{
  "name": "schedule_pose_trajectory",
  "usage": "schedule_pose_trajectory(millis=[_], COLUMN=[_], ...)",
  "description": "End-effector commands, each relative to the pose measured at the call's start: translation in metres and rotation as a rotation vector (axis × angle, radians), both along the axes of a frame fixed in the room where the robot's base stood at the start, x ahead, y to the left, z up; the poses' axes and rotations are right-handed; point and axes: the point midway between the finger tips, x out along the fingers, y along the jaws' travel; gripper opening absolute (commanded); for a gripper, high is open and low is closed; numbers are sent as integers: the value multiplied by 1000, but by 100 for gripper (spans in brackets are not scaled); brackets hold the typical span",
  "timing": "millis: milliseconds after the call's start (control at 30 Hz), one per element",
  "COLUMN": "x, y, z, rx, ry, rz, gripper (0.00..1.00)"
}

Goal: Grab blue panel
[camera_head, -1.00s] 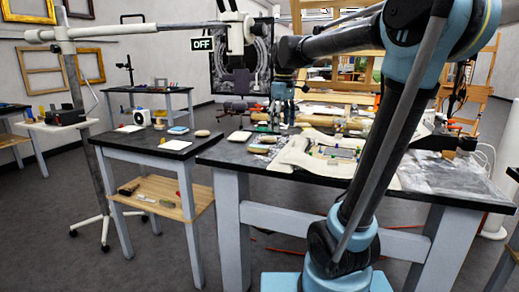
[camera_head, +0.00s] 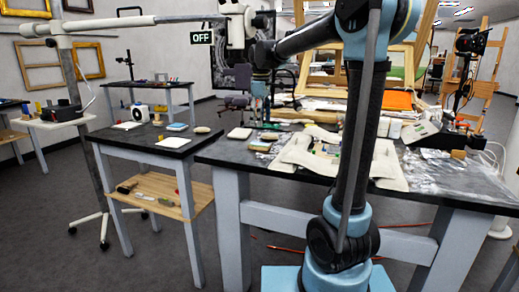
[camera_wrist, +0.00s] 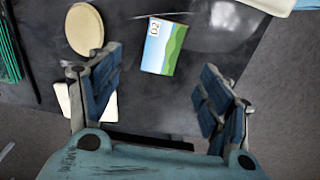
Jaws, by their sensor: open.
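In the wrist view a small flat panel (camera_wrist: 165,47) lies on a dark tabletop. It has a blue sky, green hills and a white label at one corner. My gripper (camera_wrist: 157,88) is open, with its fingers wide apart and nothing between them. The panel lies beyond the fingertips, near the middle of the gap, apart from both fingers. In the head view my gripper (camera_head: 259,112) points down over the left part of the large table (camera_head: 222,153). I cannot tell for certain which small item there is the panel.
In the wrist view a round cream disc (camera_wrist: 84,28) lies left of the panel, and a white block (camera_wrist: 66,98) is partly hidden by the left finger. A green comb-like thing (camera_wrist: 9,48) lies at the far left. A small side table (camera_head: 140,148) stands left of the large table.

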Motion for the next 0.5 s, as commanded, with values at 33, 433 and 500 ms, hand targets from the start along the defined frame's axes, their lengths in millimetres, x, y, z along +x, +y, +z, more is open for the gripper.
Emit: schedule_pose_trajectory(millis=[33, 433, 500], x=[0, 0, 0], y=[0, 0, 0], z=[-10, -50, -54], rx=[0, 0, 0], ry=[0, 0, 0], rz=[0, -1, -1], gripper=[72, 72, 72])
